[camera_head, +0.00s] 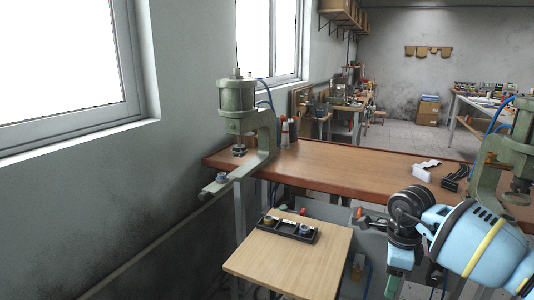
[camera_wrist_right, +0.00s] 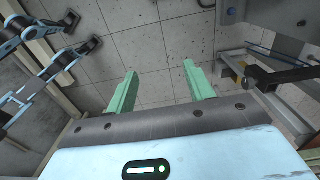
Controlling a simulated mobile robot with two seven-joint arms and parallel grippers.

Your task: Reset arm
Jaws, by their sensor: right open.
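My right arm (camera_head: 470,235) comes in from the lower right of the head view, blue and white with a black wrist. My right gripper (camera_head: 392,284) points down at the right of the small wooden table. In the right wrist view its two green fingers (camera_wrist_right: 160,82) stand apart with nothing between them, and grey floor tiles show beyond. My left gripper does not show in the head view.
A green pneumatic press (camera_head: 238,98) stands at the left end of the brown workbench (camera_head: 330,162); another press (camera_head: 515,150) is at the right. The small wooden table (camera_head: 290,262) holds a black tray (camera_head: 288,231) with parts. White parts (camera_head: 424,171) lie on the bench.

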